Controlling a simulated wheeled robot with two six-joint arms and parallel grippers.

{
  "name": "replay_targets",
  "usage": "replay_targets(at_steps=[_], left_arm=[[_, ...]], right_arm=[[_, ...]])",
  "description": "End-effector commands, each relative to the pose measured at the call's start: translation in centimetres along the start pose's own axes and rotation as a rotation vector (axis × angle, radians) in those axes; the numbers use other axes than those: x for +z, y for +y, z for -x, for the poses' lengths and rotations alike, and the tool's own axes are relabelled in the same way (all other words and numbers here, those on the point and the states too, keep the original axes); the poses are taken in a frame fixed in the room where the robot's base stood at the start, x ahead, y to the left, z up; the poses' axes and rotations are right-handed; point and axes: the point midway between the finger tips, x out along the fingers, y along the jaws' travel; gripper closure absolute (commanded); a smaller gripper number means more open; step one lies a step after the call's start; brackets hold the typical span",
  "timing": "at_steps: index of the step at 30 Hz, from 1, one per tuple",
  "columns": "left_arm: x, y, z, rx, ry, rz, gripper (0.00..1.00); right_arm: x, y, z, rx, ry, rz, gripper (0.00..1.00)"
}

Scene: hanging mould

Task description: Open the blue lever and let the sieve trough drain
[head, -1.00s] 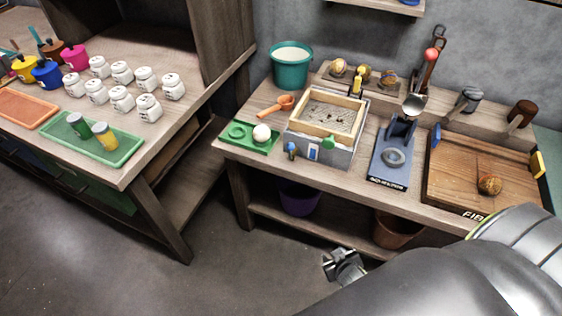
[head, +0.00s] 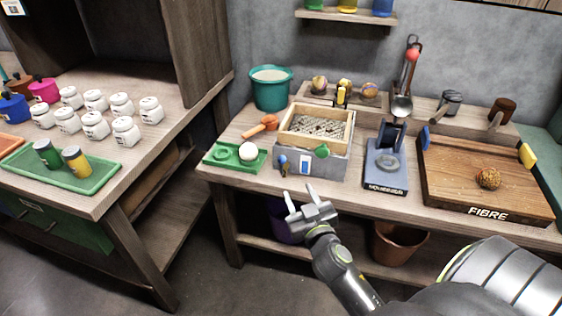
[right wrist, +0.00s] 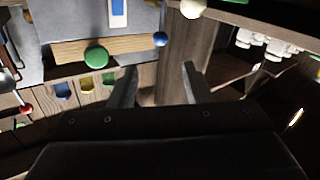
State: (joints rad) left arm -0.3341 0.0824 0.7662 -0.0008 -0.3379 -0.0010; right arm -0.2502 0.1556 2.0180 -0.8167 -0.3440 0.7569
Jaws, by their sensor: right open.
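The sieve trough (head: 338,165) is a grey box with a wooden frame on top, standing on the workbench. Its inside shows a pale speckled, mesh-like surface. The blue lever's round knob (head: 283,159) is at the left of the trough's front; it also shows in the right wrist view (right wrist: 160,39). A green knob (head: 321,151) is on the front's right side. My right gripper (head: 299,191) is open and empty, in front of and below the blue knob, apart from it. In the right wrist view the blue knob lies beyond the gap between my fingers (right wrist: 160,72). My left gripper is out of view.
A green tray (head: 222,165) with a white ball stands left of the trough, and a blue-grey stand (head: 385,182) right of it. A teal bucket (head: 270,92) is behind. A purple bucket and a brown pot (head: 398,242) stand under the bench. The floor in front is clear.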

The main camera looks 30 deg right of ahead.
Motion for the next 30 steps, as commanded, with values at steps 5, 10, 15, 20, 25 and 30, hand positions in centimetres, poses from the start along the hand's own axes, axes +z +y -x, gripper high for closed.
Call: replay_targets(at_steps=[5, 10, 15, 20, 25, 30], left_arm=[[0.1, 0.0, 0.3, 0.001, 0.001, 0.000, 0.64], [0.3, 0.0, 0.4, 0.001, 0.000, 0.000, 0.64], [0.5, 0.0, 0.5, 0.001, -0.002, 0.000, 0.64], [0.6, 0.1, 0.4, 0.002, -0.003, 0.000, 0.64], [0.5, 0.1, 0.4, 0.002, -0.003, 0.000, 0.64], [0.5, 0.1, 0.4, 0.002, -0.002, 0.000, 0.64]], right_arm=[[-0.2, 0.0, -3.8, 0.000, 0.002, 0.003, 0.56], [-0.1, 0.0, -7.3, -0.001, 0.001, 0.002, 0.56], [0.0, 0.0, -10.6, 0.000, 0.000, 0.002, 0.56], [0.1, 0.0, -13.0, 0.000, -0.001, 0.001, 0.56], [0.1, 0.0, -14.4, 0.000, -0.001, 0.001, 0.56], [0.1, 0.0, -14.9, 0.000, -0.002, 0.001, 0.56]])
